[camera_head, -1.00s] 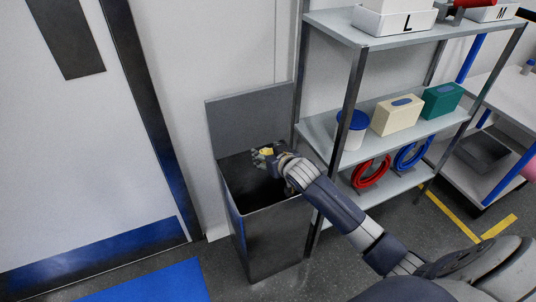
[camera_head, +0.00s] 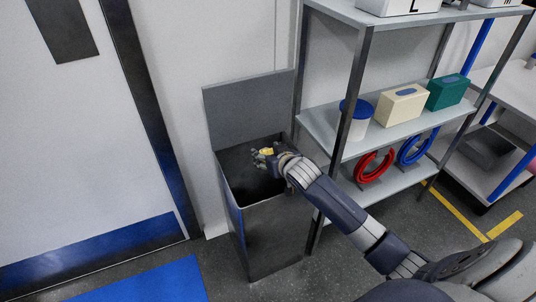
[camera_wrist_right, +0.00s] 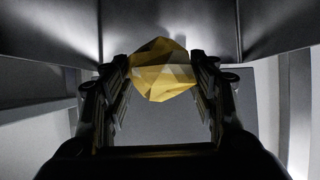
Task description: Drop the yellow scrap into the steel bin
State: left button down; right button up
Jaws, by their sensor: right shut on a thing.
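The yellow scrap (camera_head: 267,151) is a small crumpled, faceted lump. It is held between the fingers of my right gripper (camera_head: 265,157), over the open mouth of the steel bin (camera_head: 272,240). In the right wrist view the scrap (camera_wrist_right: 162,70) sits between the two dark fingertips of the gripper (camera_wrist_right: 160,80), with grey walls around it. The bin is a tall dark metal box with its lid raised at the back. Its floor is in shadow. My left gripper is not in view.
A metal shelf unit (camera_head: 345,150) stands close on the bin's right, holding a blue-lidded tub (camera_head: 357,118), a cream box (camera_head: 402,106), a green box (camera_head: 447,93) and hoses. A door is at left, with a blue mat (camera_head: 150,284) on the floor.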

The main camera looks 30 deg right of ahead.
jog(key=o, duration=0.8)
jog(key=shift+s, duration=0.1)
jog(key=v, duration=1.2)
